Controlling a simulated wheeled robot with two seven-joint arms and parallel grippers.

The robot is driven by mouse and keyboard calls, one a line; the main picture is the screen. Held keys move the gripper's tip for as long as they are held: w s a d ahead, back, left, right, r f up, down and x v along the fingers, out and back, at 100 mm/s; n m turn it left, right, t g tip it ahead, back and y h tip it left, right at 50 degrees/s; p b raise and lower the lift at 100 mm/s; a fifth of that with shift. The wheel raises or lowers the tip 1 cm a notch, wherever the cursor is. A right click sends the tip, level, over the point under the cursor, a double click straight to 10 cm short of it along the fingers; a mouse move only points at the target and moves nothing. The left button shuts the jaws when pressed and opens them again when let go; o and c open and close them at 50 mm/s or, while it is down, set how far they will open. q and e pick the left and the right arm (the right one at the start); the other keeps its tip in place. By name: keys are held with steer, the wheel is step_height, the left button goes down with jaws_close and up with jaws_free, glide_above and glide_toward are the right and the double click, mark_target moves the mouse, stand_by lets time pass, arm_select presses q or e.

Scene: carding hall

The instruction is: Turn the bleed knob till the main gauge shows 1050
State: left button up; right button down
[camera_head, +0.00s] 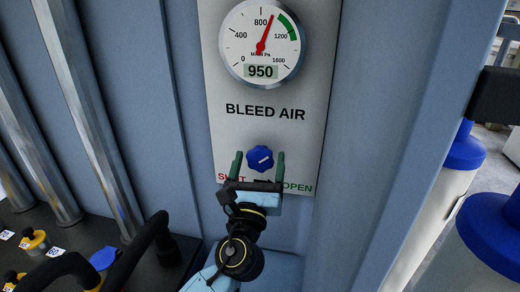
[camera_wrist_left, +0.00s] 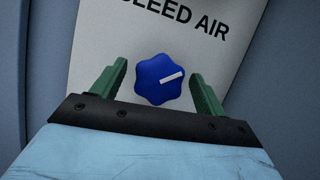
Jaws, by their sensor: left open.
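The blue lobed bleed knob (camera_head: 260,158) sits on a grey panel (camera_head: 232,135) marked BLEED AIR, above the words SHUT and OPEN. Its white pointer line tilts up to the right. The main gauge (camera_head: 262,42) above it reads 950 on its display, and its red needle points up, slightly right, short of the green band. My left gripper (camera_head: 258,164) is open, with a green finger on each side of the knob. The left wrist view shows the knob (camera_wrist_left: 158,80) between the fingers (camera_wrist_left: 155,85), with gaps on both sides. My right gripper is not in view.
Metal pipes (camera_head: 85,110) stand at the left. Below them a dark bench (camera_head: 60,245) carries yellow-based knobs (camera_head: 35,240), a blue knob (camera_head: 104,258) and black curved handles (camera_head: 140,250). White cylinders with blue tops (camera_head: 462,150) stand at the right, beyond the panel edge.

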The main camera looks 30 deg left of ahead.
arm_select(q)
steer(key=shift+x, duration=0.9)
steer(key=c, duration=0.9)
steer(key=shift+c, duration=0.2)
